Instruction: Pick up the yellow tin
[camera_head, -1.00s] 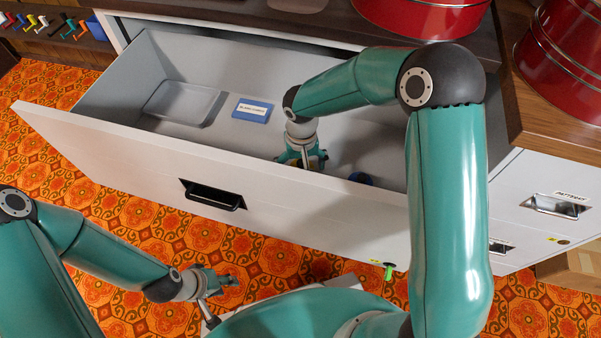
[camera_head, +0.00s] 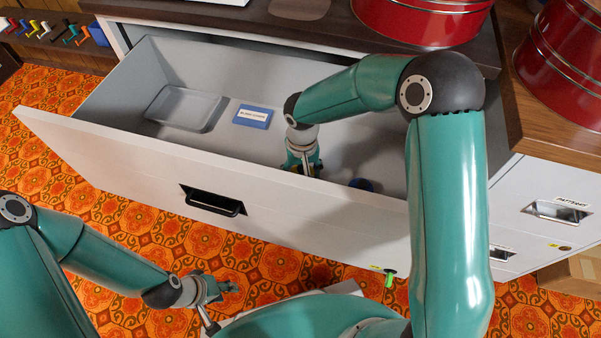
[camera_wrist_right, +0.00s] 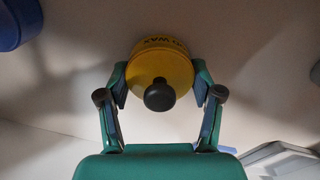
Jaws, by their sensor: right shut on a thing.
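The yellow tin (camera_wrist_right: 163,68) stands between the two fingers of my right gripper (camera_wrist_right: 160,82) in the right wrist view. It has dark lettering on its side and a dark round knob facing the camera. The fingers press on it from both sides. In the head view my right gripper (camera_head: 303,172) reaches down inside the open drawer, and the drawer front and the gripper hide most of the tin. My left gripper (camera_head: 225,288) hangs empty in front of the drawer, low over the floor. Its fingers are too small to judge.
Red tins (camera_head: 425,22) stand on the worktop above. The drawer front is close below my right forearm.

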